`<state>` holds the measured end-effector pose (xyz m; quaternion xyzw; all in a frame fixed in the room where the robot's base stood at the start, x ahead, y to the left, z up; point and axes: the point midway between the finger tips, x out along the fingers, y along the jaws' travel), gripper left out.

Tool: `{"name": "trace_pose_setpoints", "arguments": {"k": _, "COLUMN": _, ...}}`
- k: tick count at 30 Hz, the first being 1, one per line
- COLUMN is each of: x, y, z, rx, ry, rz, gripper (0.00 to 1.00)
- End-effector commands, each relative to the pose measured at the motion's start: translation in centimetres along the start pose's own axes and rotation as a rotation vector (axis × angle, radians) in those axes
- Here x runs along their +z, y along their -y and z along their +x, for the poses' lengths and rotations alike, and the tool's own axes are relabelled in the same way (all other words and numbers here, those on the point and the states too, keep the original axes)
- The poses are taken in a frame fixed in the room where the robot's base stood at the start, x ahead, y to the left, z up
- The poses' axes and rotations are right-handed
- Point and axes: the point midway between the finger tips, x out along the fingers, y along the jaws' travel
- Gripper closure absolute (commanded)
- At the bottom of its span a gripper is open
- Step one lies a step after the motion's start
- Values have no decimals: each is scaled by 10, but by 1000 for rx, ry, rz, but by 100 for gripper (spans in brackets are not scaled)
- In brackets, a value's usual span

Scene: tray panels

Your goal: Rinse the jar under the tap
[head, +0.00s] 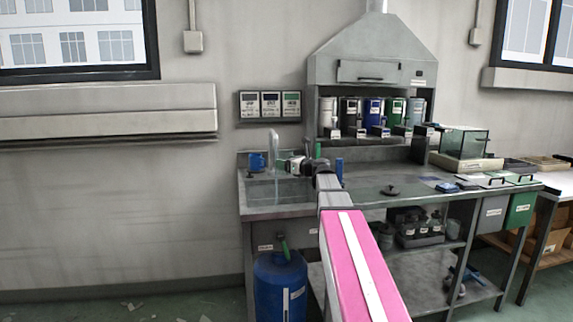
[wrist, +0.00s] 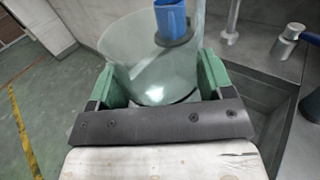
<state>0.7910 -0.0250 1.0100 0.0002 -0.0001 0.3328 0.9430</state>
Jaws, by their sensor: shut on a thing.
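A clear glass jar (wrist: 150,68) stands between the two green fingers of my gripper (wrist: 160,82) in the wrist view, with a finger on each side of its wall. My gripper is shut on it. In the head view my gripper (head: 281,165) is small, over the sink area (head: 278,193) at the left end of the metal bench; the jar is hard to make out there. A pale upright tap (head: 273,141) rises behind the gripper. In the wrist view, metal fittings (wrist: 232,22) stand at the upper right beside a grey basin (wrist: 278,100). I cannot see water running.
A blue mug (head: 257,162) stands behind the sink; it shows beyond the jar in the wrist view (wrist: 171,17). A blue bottle (head: 339,172) stands right of my arm. A blue drum (head: 280,285) is below. The bench (head: 365,205) has clear room further right.

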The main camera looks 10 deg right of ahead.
Motion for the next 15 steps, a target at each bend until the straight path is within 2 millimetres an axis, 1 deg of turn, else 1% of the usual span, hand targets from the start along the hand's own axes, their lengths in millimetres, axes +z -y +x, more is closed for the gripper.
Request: {"name": "trace_pose_setpoints", "arguments": {"k": 15, "x": 34, "y": -18, "z": -23, "rx": 0, "ry": 1, "rz": 0, "gripper": 58}}
